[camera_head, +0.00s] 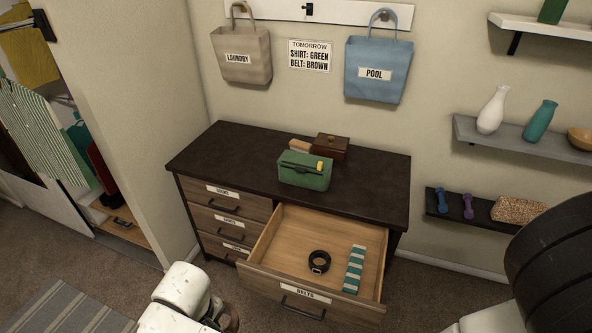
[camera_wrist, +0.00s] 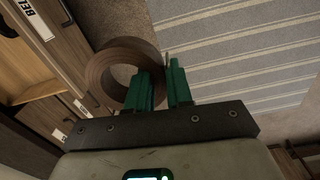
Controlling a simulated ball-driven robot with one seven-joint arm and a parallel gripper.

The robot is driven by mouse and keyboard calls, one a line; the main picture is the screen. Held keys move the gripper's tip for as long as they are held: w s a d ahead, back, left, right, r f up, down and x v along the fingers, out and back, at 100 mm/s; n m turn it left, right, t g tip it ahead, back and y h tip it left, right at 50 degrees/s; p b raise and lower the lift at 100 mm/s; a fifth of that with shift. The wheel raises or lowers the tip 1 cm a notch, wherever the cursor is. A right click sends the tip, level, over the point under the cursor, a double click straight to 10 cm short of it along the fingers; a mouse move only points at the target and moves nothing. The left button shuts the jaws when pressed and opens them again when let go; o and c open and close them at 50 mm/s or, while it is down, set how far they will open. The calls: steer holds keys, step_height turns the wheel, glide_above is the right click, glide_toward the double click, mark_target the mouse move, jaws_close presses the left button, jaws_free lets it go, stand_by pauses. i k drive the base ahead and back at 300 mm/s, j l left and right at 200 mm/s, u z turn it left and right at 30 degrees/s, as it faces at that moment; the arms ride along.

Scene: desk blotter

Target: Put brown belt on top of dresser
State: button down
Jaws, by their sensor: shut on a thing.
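A coiled brown belt (camera_wrist: 98,76) is in the wrist view, held at its rim between the two green fingers of my gripper (camera_wrist: 164,75). The gripper is shut on the coil's edge, and part of the coil is behind a finger. In the head view my arm covers most of the gripper at the bottom. The dresser (camera_head: 225,146) has a dark top bearing a green bag (camera_head: 305,175) and a brown wooden box (camera_head: 330,147). The gripper and belt are in front of the dresser, outside the open drawer.
The belts drawer (camera_head: 275,250) is pulled out and holds a coiled black belt (camera_head: 319,262) and a teal-and-white striped item (camera_head: 354,270). The dresser top is clear at its left and right. A sign (camera_head: 310,55) reads "Shirt: green, Belt: brown". Wall shelves (camera_head: 540,146) are at right.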

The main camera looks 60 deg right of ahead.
mark_target(264, 171)
steer(key=l+z, duration=0.1)
steer(key=l, duration=0.8)
steer(key=i+l+z, duration=0.1)
steer(key=l, duration=0.75)
steer(key=i, duration=0.05)
